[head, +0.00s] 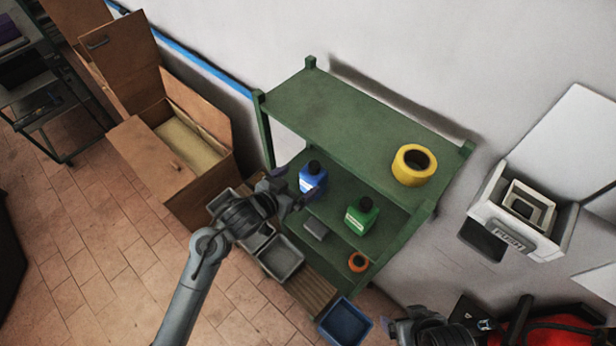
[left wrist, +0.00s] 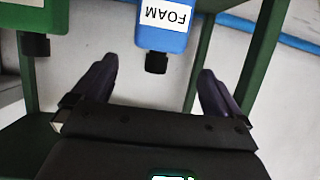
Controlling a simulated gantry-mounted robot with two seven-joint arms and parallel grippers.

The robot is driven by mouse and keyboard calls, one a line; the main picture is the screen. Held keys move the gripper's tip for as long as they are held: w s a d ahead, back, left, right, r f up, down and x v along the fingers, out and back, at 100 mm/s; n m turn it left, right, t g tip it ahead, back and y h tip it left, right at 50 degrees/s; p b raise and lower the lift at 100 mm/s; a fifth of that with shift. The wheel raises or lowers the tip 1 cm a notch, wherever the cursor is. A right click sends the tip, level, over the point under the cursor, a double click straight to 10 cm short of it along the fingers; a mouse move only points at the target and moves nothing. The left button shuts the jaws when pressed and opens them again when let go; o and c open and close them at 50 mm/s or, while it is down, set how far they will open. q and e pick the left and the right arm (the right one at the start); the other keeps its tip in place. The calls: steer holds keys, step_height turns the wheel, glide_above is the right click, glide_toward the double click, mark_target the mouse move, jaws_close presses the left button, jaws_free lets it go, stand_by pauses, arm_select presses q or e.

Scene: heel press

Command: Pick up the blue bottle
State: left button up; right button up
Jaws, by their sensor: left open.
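The blue bottle (head: 312,178) with a black cap stands upright on the middle shelf of the green shelf unit (head: 335,100) in the head view. In the left wrist view the blue bottle (left wrist: 163,38) shows upside down, with a white label reading FOAM and its black cap pointing toward my gripper. My left gripper (head: 290,188) is at the left front of the bottle, in the head view close to it. In the left wrist view my left gripper (left wrist: 158,85) is open, its two dark fingers on either side of the cap's line, with nothing between them. My right gripper (head: 400,325) is only partly visible at the bottom right.
A green bottle (head: 361,215) stands right of the blue one, with a grey block (head: 315,229) nearby. A yellow roll (head: 413,165) sits on the top shelf, an orange roll (head: 358,262) lower. Grey bins (head: 281,258) and a blue bin (head: 345,322) are in front. A wooden box stands left.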

mark_target(310, 173)
arm_select(q)
steer(key=x, duration=0.4)
steer(key=shift+w+d, duration=0.2)
steer(key=shift+w, duration=0.05)
steer(key=shift+p+x, duration=0.55)
steer(key=shift+x, duration=2.1)
steer(key=shift+s+f, duration=0.1)
steer(key=shift+s, duration=0.05)
steer(key=shift+c, duration=0.2)
steer(key=c, duration=1.1)
